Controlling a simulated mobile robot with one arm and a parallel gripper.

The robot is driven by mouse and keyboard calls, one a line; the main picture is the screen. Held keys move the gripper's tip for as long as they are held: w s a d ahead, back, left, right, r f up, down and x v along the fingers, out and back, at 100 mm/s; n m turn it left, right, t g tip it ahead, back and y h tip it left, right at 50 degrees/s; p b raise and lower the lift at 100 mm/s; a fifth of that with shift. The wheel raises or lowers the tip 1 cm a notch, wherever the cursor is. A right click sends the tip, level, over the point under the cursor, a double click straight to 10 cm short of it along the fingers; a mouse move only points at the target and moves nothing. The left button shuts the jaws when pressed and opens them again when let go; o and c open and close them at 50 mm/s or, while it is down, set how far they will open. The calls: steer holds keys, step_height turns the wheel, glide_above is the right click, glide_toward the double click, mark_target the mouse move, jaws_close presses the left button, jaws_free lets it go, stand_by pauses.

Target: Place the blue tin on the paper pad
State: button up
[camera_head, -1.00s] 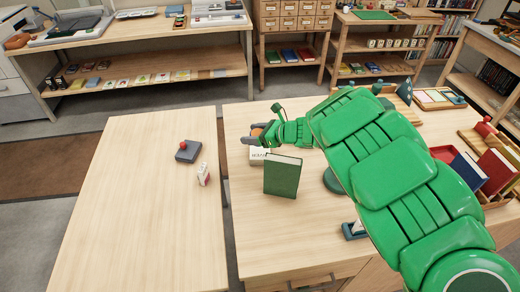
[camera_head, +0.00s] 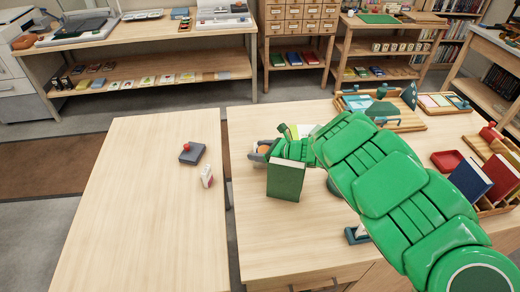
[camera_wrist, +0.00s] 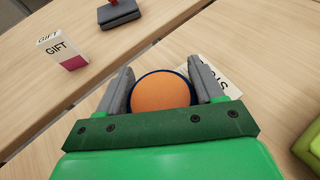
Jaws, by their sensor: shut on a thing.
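My gripper (camera_wrist: 165,84) is shut on a round thing with an orange top and a dark blue rim, which I take to be the blue tin (camera_wrist: 161,90). The fingers hold it from both sides. Only its top shows clearly; in the head view its orange top (camera_head: 263,149) shows small between the fingers, behind the green book. A white item with dark lettering (camera_wrist: 222,80), perhaps the paper pad, lies beside and partly behind the right finger in the wrist view. I cannot tell whether the tin touches it.
A green book (camera_head: 285,180) stands upright just in front of my gripper. On the left table are a GIFT box (camera_head: 206,175) and a dark device with a red knob (camera_head: 192,153). Trays and books stand on the right. The front left of the right table is clear.

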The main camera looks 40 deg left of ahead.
steer(key=shift+f, duration=0.15)
steer(key=o, duration=1.1)
steer(key=shift+v, duration=2.1)
